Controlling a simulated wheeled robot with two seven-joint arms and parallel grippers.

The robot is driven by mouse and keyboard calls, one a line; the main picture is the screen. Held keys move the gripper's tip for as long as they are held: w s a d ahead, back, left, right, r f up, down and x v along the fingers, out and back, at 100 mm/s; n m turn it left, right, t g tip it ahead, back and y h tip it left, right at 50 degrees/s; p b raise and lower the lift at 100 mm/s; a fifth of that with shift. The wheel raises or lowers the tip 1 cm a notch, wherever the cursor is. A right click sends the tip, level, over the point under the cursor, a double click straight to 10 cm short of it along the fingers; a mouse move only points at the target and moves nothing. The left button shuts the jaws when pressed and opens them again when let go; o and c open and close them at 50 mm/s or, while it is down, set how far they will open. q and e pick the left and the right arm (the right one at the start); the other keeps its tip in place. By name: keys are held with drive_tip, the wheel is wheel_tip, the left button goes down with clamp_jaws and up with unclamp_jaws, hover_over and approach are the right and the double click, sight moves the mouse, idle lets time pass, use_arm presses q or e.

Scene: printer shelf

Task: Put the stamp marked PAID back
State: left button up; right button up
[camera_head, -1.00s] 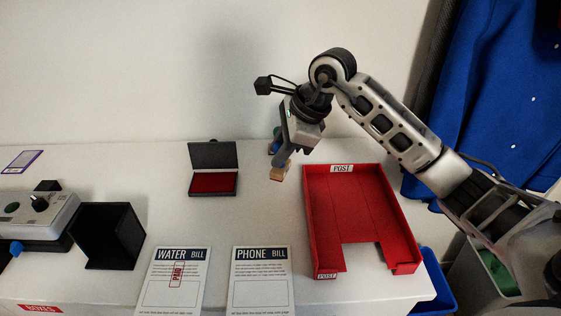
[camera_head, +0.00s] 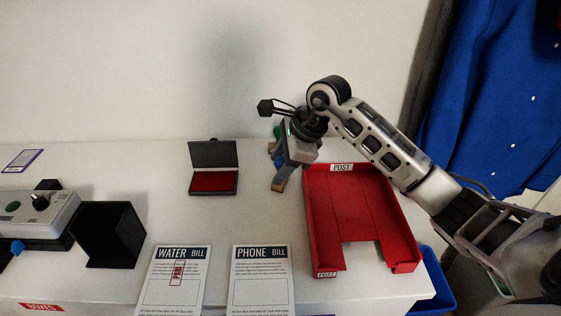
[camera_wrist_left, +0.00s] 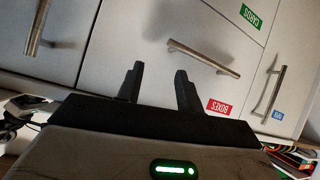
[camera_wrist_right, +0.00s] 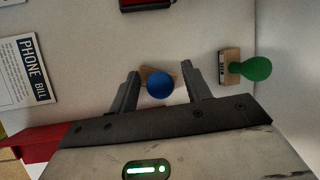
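A stamp with a round blue handle (camera_wrist_right: 160,85) and a wooden block stands between the fingers of my right gripper (camera_wrist_right: 162,78) in the right wrist view. The fingers are apart, with gaps beside the handle. In the head view my right gripper (camera_head: 282,173) is low over the table, left of the red tray, and mostly hides this stamp. A green-handled stamp (camera_wrist_right: 250,69) on a wooden block stands farther back. I cannot read PAID on either stamp. An open red ink pad (camera_head: 214,182) lies to the left. My left gripper (camera_wrist_left: 158,85) is open and empty, facing drawers.
The red POST tray (camera_head: 312,235) is beside my right gripper. The water bill (camera_head: 174,282), with a red PAID imprint, and the phone bill (camera_head: 261,282) lie in front. A black box (camera_head: 108,235) stands at left. The table between ink pad and bills is clear.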

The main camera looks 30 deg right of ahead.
drive_tip(key=shift+r, duration=0.15)
drive_tip(key=shift+d+r, duration=0.15)
drive_tip(key=shift+r, duration=0.15)
drive_tip(key=v, duration=1.1)
drive_tip(key=shift+s+r, duration=0.1)
drive_tip(key=shift+r, duration=0.05)
